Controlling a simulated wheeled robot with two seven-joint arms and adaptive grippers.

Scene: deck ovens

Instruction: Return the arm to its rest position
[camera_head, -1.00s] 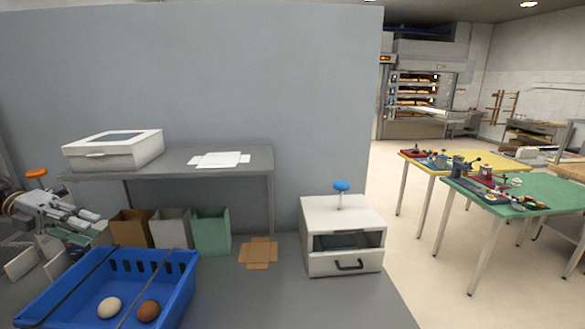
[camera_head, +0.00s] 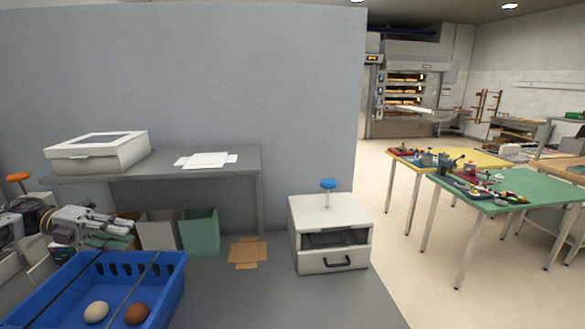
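My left gripper (camera_head: 100,222) is at the left side, coming in from the left edge. It is above the back rim of the blue crate (camera_head: 175,290) and in front of the small bins. Its grey fingers point to the right; a gap seems to show between them, but it is too small to tell how far they are apart. I see nothing held in it. My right gripper is not in view.
The crate holds a white egg (camera_head: 96,312) and a brown egg (camera_head: 137,313). A white drawer box (camera_head: 330,235) with a blue knob stands at right. A shelf (camera_head: 245,160) carries a white lidded box (camera_head: 98,152). Grey counter around the flat cardboard piece (camera_head: 247,252) is clear.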

